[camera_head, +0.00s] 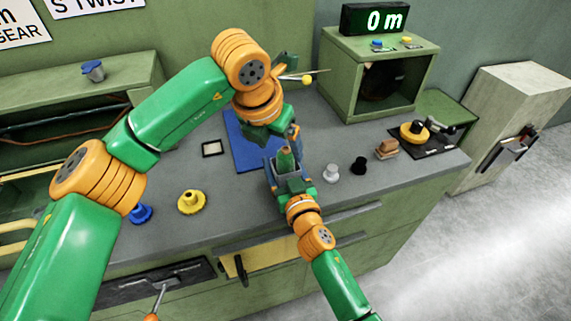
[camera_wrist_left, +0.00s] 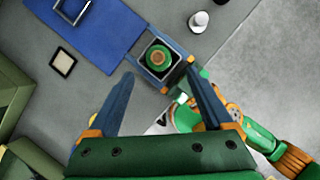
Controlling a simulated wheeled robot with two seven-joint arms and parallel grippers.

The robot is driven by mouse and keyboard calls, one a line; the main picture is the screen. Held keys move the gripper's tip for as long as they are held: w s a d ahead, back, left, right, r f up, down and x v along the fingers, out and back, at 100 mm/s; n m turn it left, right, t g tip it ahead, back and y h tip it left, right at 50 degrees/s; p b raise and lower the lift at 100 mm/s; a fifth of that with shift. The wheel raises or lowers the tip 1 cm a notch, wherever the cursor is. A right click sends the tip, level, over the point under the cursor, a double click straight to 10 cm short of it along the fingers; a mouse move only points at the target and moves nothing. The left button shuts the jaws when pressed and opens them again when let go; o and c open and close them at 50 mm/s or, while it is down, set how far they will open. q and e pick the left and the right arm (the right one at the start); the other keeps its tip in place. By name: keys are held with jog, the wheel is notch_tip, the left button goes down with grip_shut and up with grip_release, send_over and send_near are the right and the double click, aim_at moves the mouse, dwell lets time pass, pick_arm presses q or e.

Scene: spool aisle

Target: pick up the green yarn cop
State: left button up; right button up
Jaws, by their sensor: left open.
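The green yarn cop (camera_head: 285,160) stands in a small grey square holder (camera_head: 290,171). In the left wrist view the cop (camera_wrist_left: 158,57) shows from above, inside the dark opening of the holder (camera_wrist_left: 145,67). My left gripper (camera_head: 283,145) points down from above the cop, and its two blue fingers are spread. In the left wrist view the cop lies between and beyond the fingertips of that gripper (camera_wrist_left: 160,70), with nothing held. My right gripper (camera_head: 287,180) comes from the front, its fingers along two sides of the holder. Contact is partly hidden.
A blue mat (camera_head: 243,145) lies behind the holder. A white knob-like piece (camera_head: 331,173), a black one (camera_head: 359,166) and a brown block (camera_head: 387,149) stand to the right. A yellow flanged piece (camera_head: 191,202) stands left. A green open cabinet (camera_head: 345,78) is behind.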

aim_at(283, 151)
pick_arm(q)
jog(key=x, duration=0.5)
jog(key=shift+w+d, duration=0.1)
jog(key=shift+w, duration=0.3)
grip_shut()
notch_tip(283, 151, up, 10)
jog(key=shift+r, duration=0.1)
pick_arm(e)
jog(key=o, duration=1.3)
jog(key=shift+f, duration=0.1)
